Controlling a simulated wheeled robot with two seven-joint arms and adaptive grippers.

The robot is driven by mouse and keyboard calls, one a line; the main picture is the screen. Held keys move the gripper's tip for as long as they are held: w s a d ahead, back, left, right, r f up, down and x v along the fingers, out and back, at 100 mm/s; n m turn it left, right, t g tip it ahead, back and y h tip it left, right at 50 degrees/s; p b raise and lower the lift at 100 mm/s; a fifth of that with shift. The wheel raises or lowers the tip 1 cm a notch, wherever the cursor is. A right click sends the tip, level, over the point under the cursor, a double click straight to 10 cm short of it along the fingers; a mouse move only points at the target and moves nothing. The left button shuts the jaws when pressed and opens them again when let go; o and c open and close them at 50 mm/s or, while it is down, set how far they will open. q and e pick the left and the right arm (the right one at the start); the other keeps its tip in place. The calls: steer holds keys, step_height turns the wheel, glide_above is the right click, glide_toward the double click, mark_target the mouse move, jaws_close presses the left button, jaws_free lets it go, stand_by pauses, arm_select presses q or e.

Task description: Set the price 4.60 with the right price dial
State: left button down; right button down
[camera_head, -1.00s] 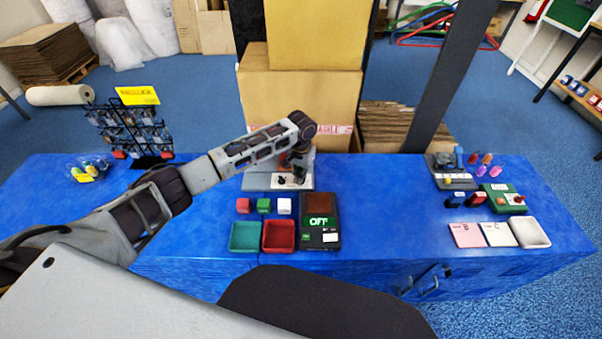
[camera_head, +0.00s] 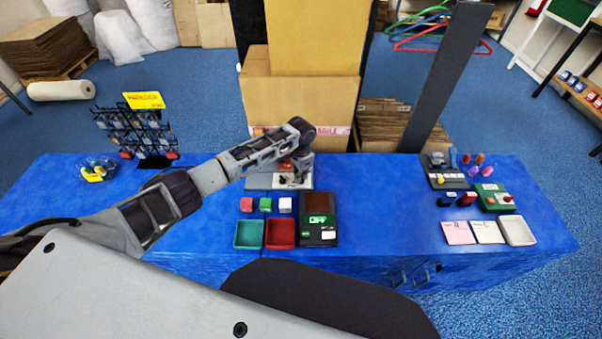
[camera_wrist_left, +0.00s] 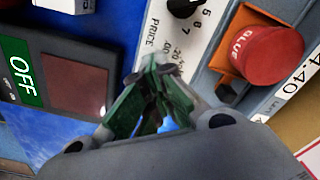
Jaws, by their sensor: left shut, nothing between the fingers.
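The price machine (camera_head: 262,181) stands at the back middle of the blue table. In the left wrist view its white PRICE panel (camera_wrist_left: 150,42) shows a black dial (camera_wrist_left: 183,6) beside the numbers 5, 6, 7. Lower on the panel is a scale with .20 and .40. A strip at the right (camera_wrist_left: 298,76) reads 4.40. My left gripper (camera_wrist_left: 153,72) is shut and empty, its green fingertips over the panel's lower end by that scale. The fingers hide the right dial. In the head view the left gripper (camera_head: 297,180) points down at the machine. My right gripper is out of view.
A red GLUE cap (camera_wrist_left: 262,55) stands close to the gripper. A box reading OFF (camera_head: 318,219), several small blocks, and green (camera_head: 249,234) and red trays (camera_head: 280,234) lie in front. The table between these and the right-hand items is clear.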

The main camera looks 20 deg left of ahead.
arm_select(q)
steer(key=shift+r+m+p, duration=0.15)
steer(key=shift+m+p, duration=0.25)
steer(key=shift+m, duration=0.3)
steer(key=shift+m+p, duration=0.35)
steer(key=shift+m, duration=0.35)
steer(key=m+p, duration=0.1)
steer(key=m, duration=0.2)
steer(key=shift+m, duration=0.3)
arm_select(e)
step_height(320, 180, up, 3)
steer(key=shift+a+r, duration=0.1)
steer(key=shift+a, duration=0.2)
